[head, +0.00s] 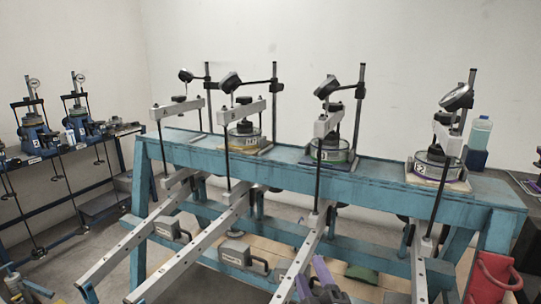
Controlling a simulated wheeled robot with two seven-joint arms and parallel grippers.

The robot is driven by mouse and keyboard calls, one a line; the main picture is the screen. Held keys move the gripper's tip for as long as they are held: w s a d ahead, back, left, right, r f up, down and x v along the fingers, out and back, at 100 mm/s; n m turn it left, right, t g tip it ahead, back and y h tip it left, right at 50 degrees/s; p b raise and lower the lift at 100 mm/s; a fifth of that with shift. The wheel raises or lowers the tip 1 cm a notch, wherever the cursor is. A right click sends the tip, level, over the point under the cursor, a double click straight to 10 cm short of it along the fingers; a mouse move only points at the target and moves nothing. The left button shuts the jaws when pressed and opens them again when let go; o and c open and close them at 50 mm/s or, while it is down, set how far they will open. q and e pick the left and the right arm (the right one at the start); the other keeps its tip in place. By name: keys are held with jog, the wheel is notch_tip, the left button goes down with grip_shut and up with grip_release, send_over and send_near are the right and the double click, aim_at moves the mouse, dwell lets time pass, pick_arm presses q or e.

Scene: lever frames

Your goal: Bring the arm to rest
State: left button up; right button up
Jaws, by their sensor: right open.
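My right gripper (311,269) shows at the bottom edge, right of the middle, with two purple fingers spread apart and nothing between them. It is in front of the blue bench and close in the picture to the long grey lever arm (299,262) on its left. Other grey lever arms (188,248) slope down toward me from the bench. The rest of my right arm is out of the frame. I do not see my left gripper.
The blue bench (390,186) carries several round cells, dial gauges and upright posts. A blue bottle (480,133) stands at its right, and a red object (494,277) is at the lower right. More blue frames (38,133) stand at the left. Grey weights (236,252) sit below the bench.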

jog(key=s+d+f+m+g+h, duration=0.3)
jog(key=s+d+f+m+g, duration=0.15)
jog(key=f, duration=0.25)
jog(key=s+d+f+m+g+h, duration=0.3)
jog(key=s+f+m+g, duration=0.2)
jog(key=f, duration=0.2)
jog(key=s+f+m+g+y, duration=0.1)
jog(key=s+f+m+g, duration=0.2)
jog(key=s, duration=0.4)
jog(key=s+f+g+y, duration=0.1)
jog(key=s+f+g, duration=0.25)
jog(key=s, duration=0.35)
notch_tip(320, 180, down, 22)
jog(key=s+d+g+b, duration=0.1)
jog(key=s+g+b, duration=0.1)
jog(key=b, duration=0.3)
pick_arm(q)
notch_tip(320, 180, down, 10)
jog(key=s+a+b, duration=0.1)
jog(key=s+b, duration=0.1)
jog(key=b, duration=0.3)
jog(key=shift+a, duration=0.3)
pick_arm(e)
jog(key=s+d+f+g+h, duration=0.1)
jog(key=s+d+f, duration=0.3)
jog(key=s+f, duration=1.1)
jog(key=shift+f+n, duration=0.35)
jog(key=shift+f, duration=0.2)
